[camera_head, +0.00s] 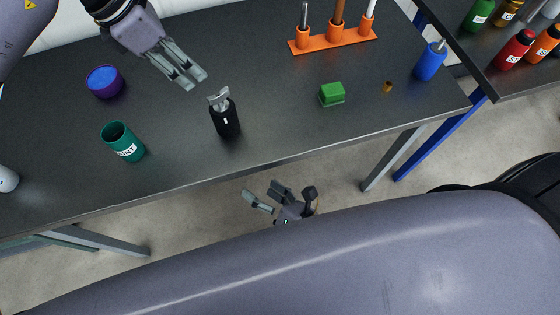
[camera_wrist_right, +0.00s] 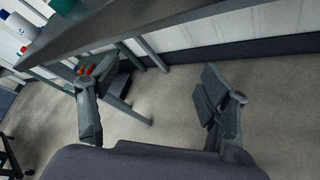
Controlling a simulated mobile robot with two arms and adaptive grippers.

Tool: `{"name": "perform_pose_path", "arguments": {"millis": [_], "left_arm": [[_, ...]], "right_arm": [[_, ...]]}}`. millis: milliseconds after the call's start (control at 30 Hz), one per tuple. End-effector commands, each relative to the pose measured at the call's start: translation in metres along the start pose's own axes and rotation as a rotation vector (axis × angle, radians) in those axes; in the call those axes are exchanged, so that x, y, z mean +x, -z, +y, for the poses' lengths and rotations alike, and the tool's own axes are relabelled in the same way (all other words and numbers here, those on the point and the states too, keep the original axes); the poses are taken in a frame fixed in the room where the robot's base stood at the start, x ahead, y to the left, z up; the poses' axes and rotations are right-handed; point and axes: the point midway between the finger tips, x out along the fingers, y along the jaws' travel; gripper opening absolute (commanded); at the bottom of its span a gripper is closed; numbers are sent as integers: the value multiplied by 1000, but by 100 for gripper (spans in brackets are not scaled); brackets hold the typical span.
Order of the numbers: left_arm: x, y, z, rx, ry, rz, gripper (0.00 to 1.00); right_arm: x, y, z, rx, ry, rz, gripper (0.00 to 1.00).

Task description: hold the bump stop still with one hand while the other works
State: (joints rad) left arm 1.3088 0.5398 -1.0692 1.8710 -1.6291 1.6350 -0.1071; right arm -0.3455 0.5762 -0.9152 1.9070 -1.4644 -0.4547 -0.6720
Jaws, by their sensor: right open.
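No thing here can be surely told as the bump stop. A black cylinder with a silver top (camera_head: 226,120) stands upright on the dark table. A green block (camera_head: 332,93) lies to its right, with a small brass piece (camera_head: 388,87) further right. My left gripper (camera_head: 197,83) is above the table, up and left of the black cylinder and apart from it. Its fingers lie close together with nothing seen between them. My right gripper (camera_head: 260,192) is open and empty in front of the table's front edge; its spread fingers show in the right wrist view (camera_wrist_right: 148,88).
On the table (camera_head: 282,135) are a teal cup (camera_head: 122,142), a purple and blue round container (camera_head: 104,81), a blue bottle (camera_head: 430,62) and an orange rack (camera_head: 334,38) holding upright tools. Several bottles stand on another surface at the upper right. The table's front middle is clear.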

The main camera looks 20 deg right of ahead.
Motion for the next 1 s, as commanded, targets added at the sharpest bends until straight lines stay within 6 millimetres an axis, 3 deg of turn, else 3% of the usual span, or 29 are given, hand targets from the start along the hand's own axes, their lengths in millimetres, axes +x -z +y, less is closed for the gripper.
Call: {"name": "perform_pose_path", "arguments": {"millis": [33, 100, 167, 300, 467, 667, 1000], "left_arm": [[0, 0, 0, 0, 0, 0, 33], [0, 0, 0, 0, 0, 0, 33], [0, 0, 0, 0, 0, 0, 33], [0, 0, 0, 0, 0, 0, 33], [0, 0, 0, 0, 0, 0, 33], [0, 0, 0, 0, 0, 0, 33], [0, 0, 0, 0, 0, 0, 33]], "right_arm": [[-10, -6, 27, -61, -62, -13, 71], [-24, -18, 58, -159, -133, -48, 71], [-36, -38, 71, -293, -165, -106, 71], [-48, -83, 60, -604, -121, -240, 71], [-54, -107, 55, -770, -89, -309, 71], [-36, -116, 58, -794, -81, -323, 71], [28, -133, 72, -790, -84, -324, 71]]}}
